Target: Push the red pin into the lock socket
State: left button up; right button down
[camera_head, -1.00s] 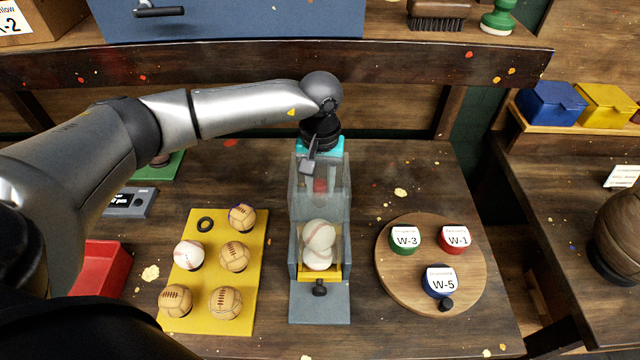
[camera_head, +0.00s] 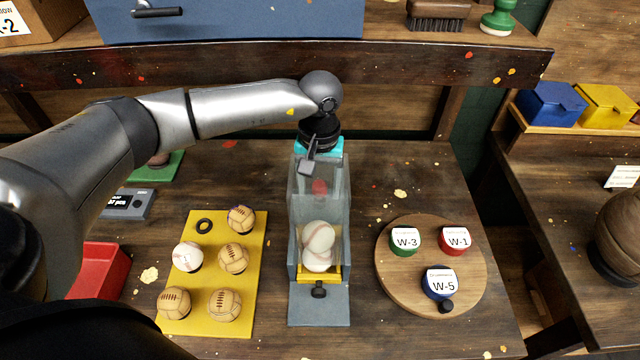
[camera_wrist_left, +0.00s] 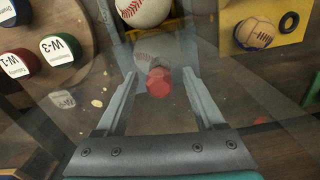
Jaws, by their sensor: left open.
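The red pin (camera_head: 319,187) shows through the clear walls of the grey box-like fixture (camera_head: 320,308) in the middle of the table. My left gripper (camera_head: 320,179) comes down at the back of this fixture, partly seen through the clear panel. In the left wrist view its two fingers are spread, with the round red pin head (camera_wrist_left: 159,82) between their tips. They look apart from it. I cannot make out the lock socket or how deep the pin sits. Two white baseballs (camera_head: 318,237) lie in the front of the fixture. My right gripper is not in view.
A yellow board (camera_head: 247,318) with several leather balls lies left of the fixture. A round wooden board (camera_head: 400,285) with three labelled lids stands right. A red bin (camera_head: 100,270) is at the left. Bare table lies between the fixture and both boards.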

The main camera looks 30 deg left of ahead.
pick_arm(q)
notch_tip(320, 180, up, 15)
jog(key=shift+b, duration=0.45)
jog(key=shift+w+r, duration=0.1)
